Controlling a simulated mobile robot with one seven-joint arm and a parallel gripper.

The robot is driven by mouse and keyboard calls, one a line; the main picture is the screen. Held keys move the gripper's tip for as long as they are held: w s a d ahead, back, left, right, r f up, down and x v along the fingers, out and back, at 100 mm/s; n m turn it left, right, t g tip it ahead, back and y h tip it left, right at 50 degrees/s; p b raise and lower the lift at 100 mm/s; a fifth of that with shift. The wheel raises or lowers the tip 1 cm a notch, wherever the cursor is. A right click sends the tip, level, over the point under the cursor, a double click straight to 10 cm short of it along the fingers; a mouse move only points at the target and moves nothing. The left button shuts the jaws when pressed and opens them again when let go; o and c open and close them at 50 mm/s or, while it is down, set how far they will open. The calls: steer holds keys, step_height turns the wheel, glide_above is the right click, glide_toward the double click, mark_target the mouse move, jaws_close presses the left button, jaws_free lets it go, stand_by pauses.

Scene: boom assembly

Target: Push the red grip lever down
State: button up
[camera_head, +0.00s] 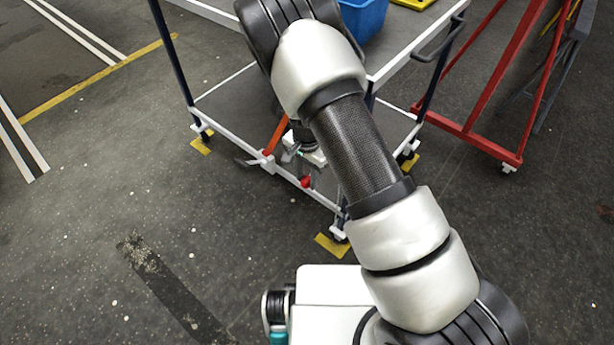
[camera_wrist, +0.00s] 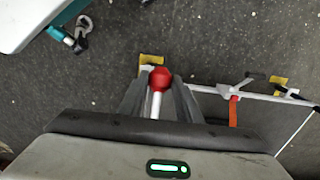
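The red grip lever, a red ball knob (camera_wrist: 160,78) on a white rod, shows between my two fingertips in the wrist view. In the head view the red knob (camera_head: 305,182) is at the near side of the cart, just below my gripper. My gripper (camera_wrist: 163,74) has its fingers apart, one on each side of the knob and rod. I cannot tell whether they touch the knob. In the head view my arm hides part of the gripper and the lever's surroundings.
A wheeled cart (camera_head: 232,99) with a grey lower shelf carries a blue bin (camera_head: 363,18) on top. An orange-red strip (camera_head: 276,135) stands at its near edge. A red metal frame (camera_head: 488,68) is at the right. The floor at the left is clear.

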jaws_close()
steer(key=shift+f, duration=0.1)
steer(key=shift+s+f+t+h+b, duration=0.1)
steer(key=shift+f+t+h+b, duration=0.3)
steer(key=shift+f, duration=0.3)
steer(key=shift+w+d+f+t+h+b, duration=0.15)
steer(key=shift+f+t+h+b, duration=0.35)
steer(key=shift+f+t, duration=0.55)
steer(key=w+d+f+h+b, duration=0.1)
steer(key=w+d+f+b, duration=0.3)
steer(key=f, duration=0.5)
steer(key=shift+w+d+f+b, duration=0.25)
steer(key=shift+w+d+b, duration=0.15)
steer(key=shift+w+b, duration=0.9)
steer(key=shift+s+d+t, duration=0.15)
steer(key=shift+t, duration=0.1)
